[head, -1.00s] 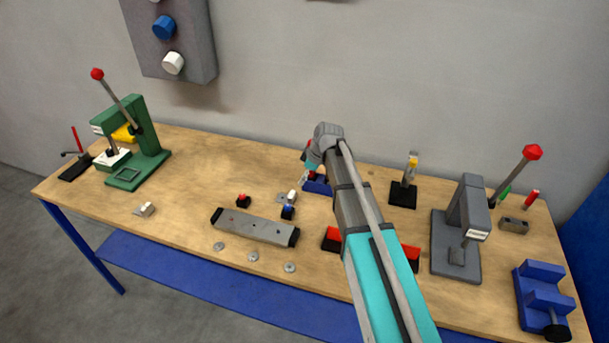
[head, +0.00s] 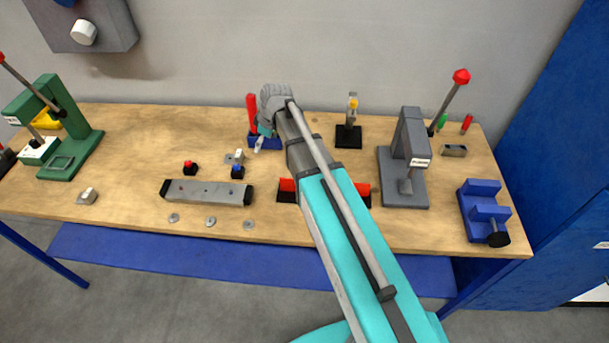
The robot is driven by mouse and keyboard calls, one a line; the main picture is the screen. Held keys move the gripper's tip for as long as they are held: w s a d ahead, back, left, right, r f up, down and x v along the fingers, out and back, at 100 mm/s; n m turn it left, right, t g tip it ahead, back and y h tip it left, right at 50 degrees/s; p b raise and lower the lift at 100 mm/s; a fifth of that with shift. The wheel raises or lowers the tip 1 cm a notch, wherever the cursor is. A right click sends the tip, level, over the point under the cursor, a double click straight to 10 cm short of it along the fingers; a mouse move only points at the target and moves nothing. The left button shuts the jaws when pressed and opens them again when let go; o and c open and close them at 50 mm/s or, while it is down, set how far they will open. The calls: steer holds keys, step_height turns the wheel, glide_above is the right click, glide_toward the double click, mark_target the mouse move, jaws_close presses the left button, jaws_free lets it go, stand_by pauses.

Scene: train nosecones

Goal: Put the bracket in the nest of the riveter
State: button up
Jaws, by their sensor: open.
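My gripper (head: 260,144) is small in the head view, at the far end of my arm, above the blue block with a red upright (head: 252,108) near the back middle of the bench. It is open and partly hidden by my wrist; I see nothing held. A green lever press (head: 78,128) with a square frame on its base stands at the left. A grey lever press (head: 408,140) stands right of my arm. I cannot tell for sure which is the riveter. A small grey angled piece (head: 87,197), possibly the bracket, lies at the front left, apart from my gripper.
A long grey bar (head: 207,192) with black ends lies front centre, with several flat discs before it. Red-and-black blocks (head: 287,190) lie partly behind my arm. A blue vise (head: 484,211) stands at the right edge. The wooden bench (head: 140,150) is clear between green press and bar.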

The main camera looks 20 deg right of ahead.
steer(key=s+d+m+h, duration=0.1)
steer(key=s+d+m, duration=0.4)
steer(key=s, duration=0.4)
steer(key=s+d+m+g+h, duration=0.1)
steer(key=s+d+m+h, duration=0.1)
steer(key=s+d+m, duration=0.3)
steer(key=s, duration=0.4)
steer(key=shift+f+m, duration=0.3)
steer(key=shift+f, duration=0.1)
steer(key=w+a+r+n+y, duration=0.1)
steer(key=w+a+n, duration=0.3)
steer(key=w, duration=0.3)
steer(key=w+a+r+n+t+y+p, duration=0.1)
steer(key=w+a+n, duration=0.3)
steer(key=w, duration=0.4)
steer(key=w+a+r+n+y+p, duration=0.1)
steer(key=w+a+n+y, duration=0.1)
steer(key=w+a+n, duration=0.3)
steer(key=shift+w+r+n, duration=0.15)
steer(key=shift+w+n, duration=0.35)
steer(key=shift+w, duration=0.95)
steer(key=b, duration=0.8)
glide_above(241, 155)
steer(key=d, duration=0.2)
steer(key=f, duration=0.8)
steer(key=shift+s, duration=0.4)
